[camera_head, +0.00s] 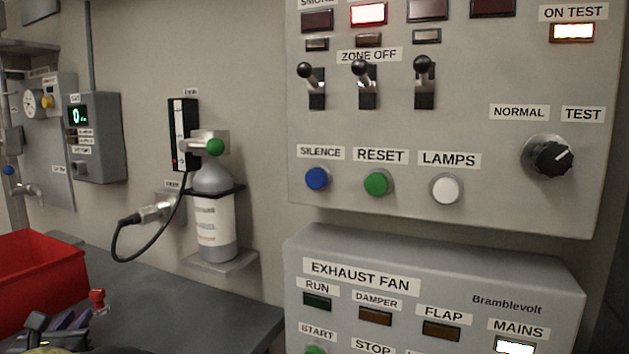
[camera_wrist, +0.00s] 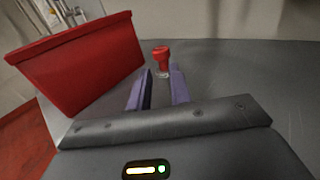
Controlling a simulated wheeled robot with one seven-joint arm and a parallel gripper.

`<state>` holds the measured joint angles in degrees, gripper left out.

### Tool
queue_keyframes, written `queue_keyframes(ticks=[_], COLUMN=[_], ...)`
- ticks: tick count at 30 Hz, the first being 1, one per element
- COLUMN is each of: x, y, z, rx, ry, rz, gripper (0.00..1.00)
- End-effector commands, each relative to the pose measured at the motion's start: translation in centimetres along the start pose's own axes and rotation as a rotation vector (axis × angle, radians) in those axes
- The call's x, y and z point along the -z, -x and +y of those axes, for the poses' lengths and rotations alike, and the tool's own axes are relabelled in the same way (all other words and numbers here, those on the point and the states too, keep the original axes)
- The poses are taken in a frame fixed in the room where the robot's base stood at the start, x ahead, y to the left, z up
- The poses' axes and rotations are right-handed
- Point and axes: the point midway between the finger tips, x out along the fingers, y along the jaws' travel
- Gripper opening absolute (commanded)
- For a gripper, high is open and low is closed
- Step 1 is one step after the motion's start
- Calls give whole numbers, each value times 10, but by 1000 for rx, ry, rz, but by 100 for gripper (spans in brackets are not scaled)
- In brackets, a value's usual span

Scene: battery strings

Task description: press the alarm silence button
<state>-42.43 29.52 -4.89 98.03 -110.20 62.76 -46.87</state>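The blue SILENCE button (camera_head: 317,179) is on the grey alarm panel (camera_head: 470,190) in the head view, under its SILENCE label (camera_head: 321,152). The green RESET button (camera_head: 376,184) and white LAMPS button (camera_head: 446,189) are to its right. My gripper (camera_head: 82,314) is low at the left of the head view, over the dark bench and well away from the panel. In the wrist view, the purple fingers of my gripper (camera_wrist: 160,73) stand apart with nothing gripped between them. The SILENCE button is not in the wrist view.
A small red-topped object (camera_wrist: 161,57) stands on the bench (camera_wrist: 240,75) just beyond my fingertips. A red bin (camera_head: 35,280) is at the left. A gas cylinder (camera_head: 214,225) with a hose is on the wall. The exhaust fan box (camera_head: 545,300) juts out below the panel.

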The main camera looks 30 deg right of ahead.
Motion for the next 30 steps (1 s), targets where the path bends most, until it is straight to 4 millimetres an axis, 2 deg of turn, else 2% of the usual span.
queue_keyframes(ticks=[1, 3, 30], x=[0, 0, 0], y=[0, 0, 0], z=[0, 0, 0], rx=[0, 0, 0], ry=[0, 0, 0], rz=[0, 0, 0], gripper=[10, 0, 0])
